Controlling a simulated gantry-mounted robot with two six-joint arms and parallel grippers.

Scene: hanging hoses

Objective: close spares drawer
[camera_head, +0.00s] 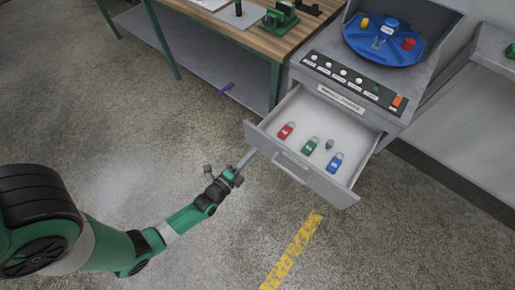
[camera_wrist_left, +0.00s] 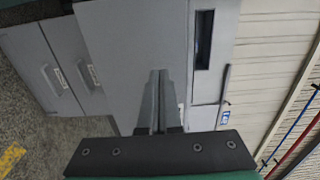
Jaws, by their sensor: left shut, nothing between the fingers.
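The spares drawer (camera_head: 318,172) is pulled out of the grey cabinet in the head view, its handle (camera_head: 291,167) on the front panel. Inside lie a red tag-like piece (camera_head: 286,131), a green one (camera_head: 310,146), a blue one (camera_head: 335,163) and a small grey part (camera_head: 329,144). My left gripper (camera_head: 248,156) is shut and empty, its fingertips close to the left end of the drawer front. I cannot tell whether they touch it. In the left wrist view the shut fingers (camera_wrist_left: 158,85) point at a grey panel (camera_wrist_left: 130,45). My right gripper is out of view.
Above the drawer is a panel with several knobs (camera_head: 343,72) and a blue round tray (camera_head: 385,45). A wooden workbench (camera_head: 262,38) with green legs stands to the left. A purple item (camera_head: 223,89) lies below it. The floor before the drawer is clear, with a yellow stripe (camera_head: 292,252).

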